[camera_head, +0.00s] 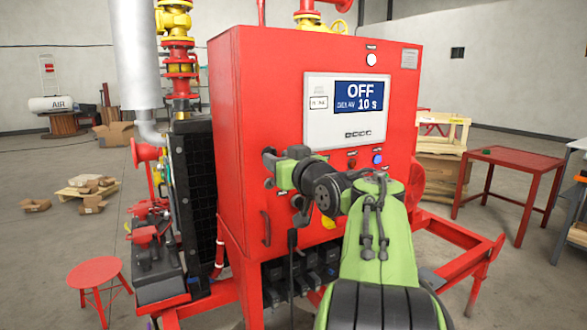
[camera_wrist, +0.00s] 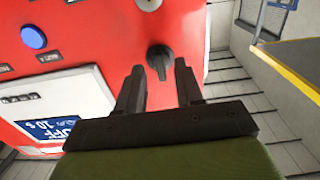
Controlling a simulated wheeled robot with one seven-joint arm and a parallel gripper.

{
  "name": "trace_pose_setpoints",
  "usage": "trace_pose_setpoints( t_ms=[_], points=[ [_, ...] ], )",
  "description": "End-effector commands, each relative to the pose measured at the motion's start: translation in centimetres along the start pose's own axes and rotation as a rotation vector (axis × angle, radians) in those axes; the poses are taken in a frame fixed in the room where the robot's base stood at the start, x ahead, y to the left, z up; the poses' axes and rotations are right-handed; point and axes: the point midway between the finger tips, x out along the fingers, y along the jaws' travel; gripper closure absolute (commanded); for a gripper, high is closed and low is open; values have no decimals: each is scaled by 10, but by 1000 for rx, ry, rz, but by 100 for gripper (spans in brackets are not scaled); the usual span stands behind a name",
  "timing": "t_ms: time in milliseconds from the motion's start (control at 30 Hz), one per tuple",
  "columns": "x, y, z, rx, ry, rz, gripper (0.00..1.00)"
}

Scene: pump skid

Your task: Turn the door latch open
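The door latch is a small black turn handle (camera_wrist: 159,60) on the red cabinet face, seen in the wrist view near the cabinet's edge. In the head view I cannot make it out; my gripper and wrist cover that area. My gripper (camera_head: 267,167) is at the left part of the cabinet front (camera_head: 265,85), left of and below the display panel (camera_head: 347,110). In the wrist view my gripper (camera_wrist: 160,69) is open, with one dark finger on each side of the latch handle. I cannot tell whether the fingers touch it.
A red button (camera_head: 351,163) and a blue button (camera_head: 377,160) lie below the display. Yellow-and-red pipework (camera_head: 178,60) stands at left. A red stool (camera_head: 95,275) and a red table (camera_head: 510,160) stand apart.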

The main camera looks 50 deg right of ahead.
Motion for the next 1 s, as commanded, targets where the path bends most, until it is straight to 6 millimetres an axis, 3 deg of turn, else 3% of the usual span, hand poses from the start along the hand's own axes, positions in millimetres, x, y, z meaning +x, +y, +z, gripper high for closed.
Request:
trace_pose_setpoints(
  t_ms=[300,500,667,1000],
  points=[
    [-90,1,1,0,3,5,64],
    [-132,0,1,0,1,3,64],
    [-144,0,1,0,0,0,64],
    [-144,0,1,0,0,0,64]
  ],
)
